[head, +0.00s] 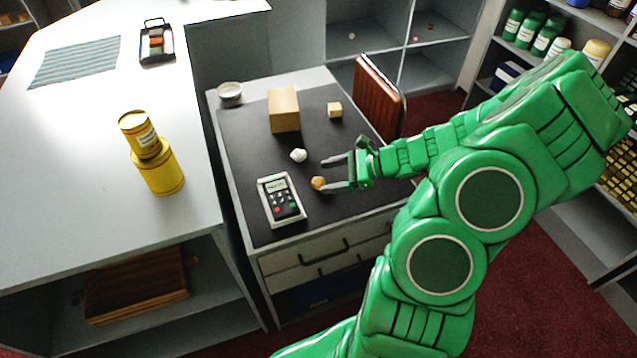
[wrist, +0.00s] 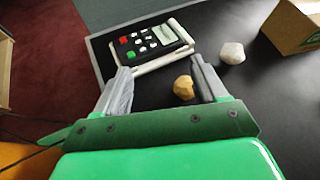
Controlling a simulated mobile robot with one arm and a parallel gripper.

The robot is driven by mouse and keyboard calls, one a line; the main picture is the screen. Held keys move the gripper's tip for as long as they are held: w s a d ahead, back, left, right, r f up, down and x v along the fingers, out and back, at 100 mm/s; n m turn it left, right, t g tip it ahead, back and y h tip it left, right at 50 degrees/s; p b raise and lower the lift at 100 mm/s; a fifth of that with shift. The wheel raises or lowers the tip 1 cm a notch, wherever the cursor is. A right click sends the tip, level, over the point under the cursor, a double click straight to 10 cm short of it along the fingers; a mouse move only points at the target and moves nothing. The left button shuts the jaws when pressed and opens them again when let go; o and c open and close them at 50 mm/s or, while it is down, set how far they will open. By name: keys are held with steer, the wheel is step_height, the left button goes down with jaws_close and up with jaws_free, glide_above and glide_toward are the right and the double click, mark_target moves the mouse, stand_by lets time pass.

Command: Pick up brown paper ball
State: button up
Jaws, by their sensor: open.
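The brown paper ball (head: 318,183) lies on the dark mat of the low cabinet, right of the card terminal. My gripper (head: 326,174) is open, its fingers pointing left in the head view, with the ball close by the nearer fingertip. In the wrist view the ball (wrist: 183,87) shows between the two fingers of my gripper (wrist: 160,80), nearer the right finger. Whether the ball touches that finger I cannot tell. Nothing is held.
A white paper ball (head: 298,155) lies just beyond. The card terminal (head: 282,200) is to the left. A brown case (head: 378,97) stands at the far edge.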

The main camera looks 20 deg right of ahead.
mark_target(324, 182)
steer(key=d+f+m+t, duration=0.1)
steer(key=d+f+m, duration=0.1)
steer(key=d+f+m+t, duration=0.1)
steer(key=d+f+m, duration=0.1)
steer(key=d+f, duration=0.1)
steer(key=shift+w+d+f+h, duration=0.1)
steer(key=shift+d+h, duration=0.05)
steer(key=shift+h, duration=0.25)
steer(key=shift+x, duration=3.9)
steer(key=shift+w+d, duration=0.1)
steer(key=shift+w, duration=0.05)
steer(key=c, duration=1.1)
